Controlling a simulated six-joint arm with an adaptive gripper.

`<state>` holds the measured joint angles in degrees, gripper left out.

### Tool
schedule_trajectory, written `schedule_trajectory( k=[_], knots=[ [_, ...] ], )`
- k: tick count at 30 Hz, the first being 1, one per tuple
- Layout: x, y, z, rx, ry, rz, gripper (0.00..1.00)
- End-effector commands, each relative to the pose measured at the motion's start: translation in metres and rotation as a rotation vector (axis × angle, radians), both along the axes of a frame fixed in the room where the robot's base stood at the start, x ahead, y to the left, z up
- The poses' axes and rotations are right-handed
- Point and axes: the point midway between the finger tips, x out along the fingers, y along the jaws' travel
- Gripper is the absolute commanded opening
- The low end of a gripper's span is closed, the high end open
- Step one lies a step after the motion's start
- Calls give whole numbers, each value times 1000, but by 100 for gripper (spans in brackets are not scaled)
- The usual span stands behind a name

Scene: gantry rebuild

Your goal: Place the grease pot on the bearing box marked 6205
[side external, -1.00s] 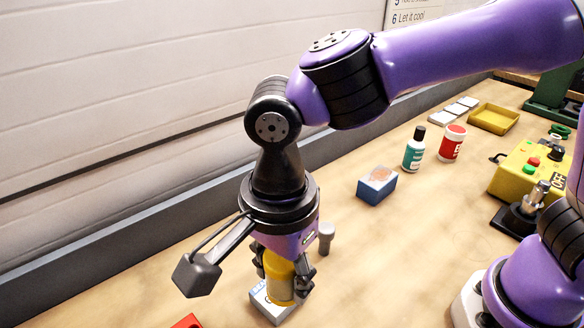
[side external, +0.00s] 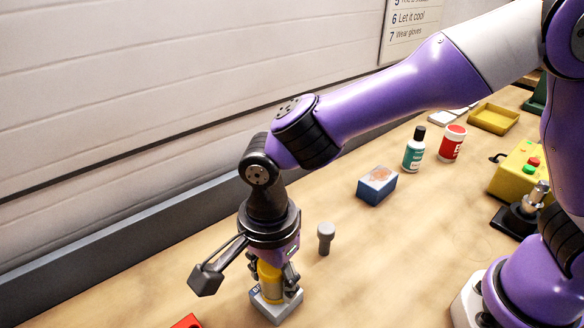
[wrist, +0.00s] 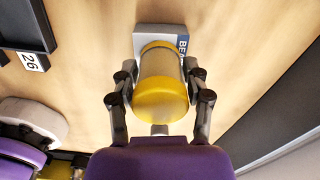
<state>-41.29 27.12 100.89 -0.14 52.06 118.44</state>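The grease pot (side external: 270,283) is a yellow cylinder; it also shows in the wrist view (wrist: 162,98). My gripper (side external: 273,289) points down with a finger on each side of the pot, and looks shut on it. A pale grey box (side external: 277,310) with a blue strip lies directly under the pot. In the wrist view this box (wrist: 150,34) shows the letters "BE"; the rest of its marking is hidden, so I cannot read 6205. The pot is upright over the box and looks to be at its top; I cannot tell whether they touch.
A grey knobbed tool (side external: 325,238) stands just right of my gripper. A blue box (side external: 377,187), a teal bottle (side external: 413,152) and a red tub (side external: 452,144) stand farther back. A red thing (side external: 187,322) shows at the bottom edge.

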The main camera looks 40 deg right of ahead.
Motion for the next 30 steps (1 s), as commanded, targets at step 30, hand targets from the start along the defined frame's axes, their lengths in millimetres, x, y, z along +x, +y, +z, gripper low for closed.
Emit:
schedule_trajectory(
  k=[30],
  knots=[
    [1,1,108,3,-2,-1,81]
  ],
)
